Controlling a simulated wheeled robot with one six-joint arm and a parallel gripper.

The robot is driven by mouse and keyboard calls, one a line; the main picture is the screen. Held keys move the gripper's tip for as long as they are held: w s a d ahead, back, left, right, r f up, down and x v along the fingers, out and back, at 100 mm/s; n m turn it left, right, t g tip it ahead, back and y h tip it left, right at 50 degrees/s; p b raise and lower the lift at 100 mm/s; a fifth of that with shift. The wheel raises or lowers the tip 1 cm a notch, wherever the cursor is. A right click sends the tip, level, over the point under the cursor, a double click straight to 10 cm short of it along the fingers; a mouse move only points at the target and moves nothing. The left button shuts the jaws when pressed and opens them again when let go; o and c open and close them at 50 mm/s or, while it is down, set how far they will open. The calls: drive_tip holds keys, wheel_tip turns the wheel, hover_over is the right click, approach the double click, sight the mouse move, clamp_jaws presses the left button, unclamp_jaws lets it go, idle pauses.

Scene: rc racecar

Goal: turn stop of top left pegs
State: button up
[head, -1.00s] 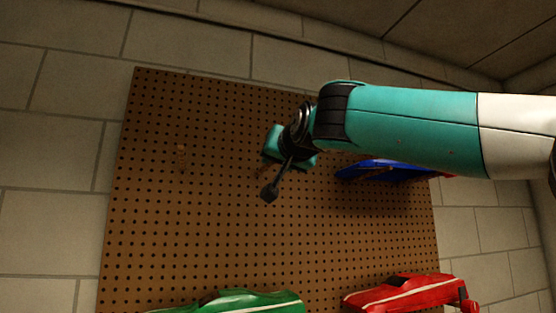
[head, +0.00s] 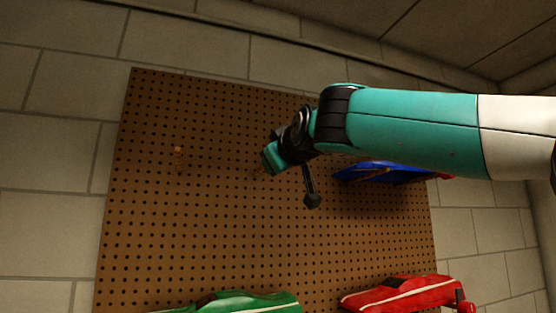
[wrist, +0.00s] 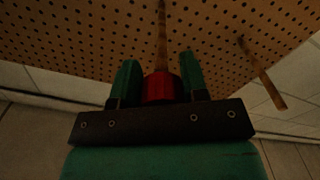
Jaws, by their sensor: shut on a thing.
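The red stop (wrist: 160,88) sits between the two green fingers of my gripper (wrist: 157,82) in the wrist view, and my gripper is shut on it. A wooden peg (wrist: 161,35) runs from the pegboard to the stop. In the head view my gripper (head: 268,160) is at the upper part of the board, with its peg (head: 258,171) showing just past it, and the stop is hidden. The other wooden peg (head: 179,158) stands bare to the left. It also shows in the wrist view (wrist: 262,75), at the right.
The brown pegboard (head: 190,230) is on a block wall (head: 60,150). A blue car (head: 385,172) hangs right of my gripper, partly behind my arm. A green car (head: 235,303) and a red car (head: 400,293) are below. The middle of the board is clear.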

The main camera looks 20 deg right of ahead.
drive_tip(key=shift+s+r+n, duration=0.1)
drive_tip(key=shift+r+n, duration=0.2)
drive_tip(key=shift+n, duration=0.3)
drive_tip(key=o, duration=0.8)
drive_tip(key=shift+a, duration=0.1)
drive_tip(key=shift+o, duration=0.4)
drive_tip(key=shift+a, duration=0.15)
drive_tip(key=shift+f, duration=0.15)
drive_tip(key=shift+s+f, duration=0.1)
drive_tip(key=shift+s, duration=0.2)
drive_tip(key=s+b, duration=0.4)
drive_tip(key=s, duration=1.2)
drive_tip(key=shift+s+d, duration=0.2)
drive_tip(key=shift+s, duration=0.15)
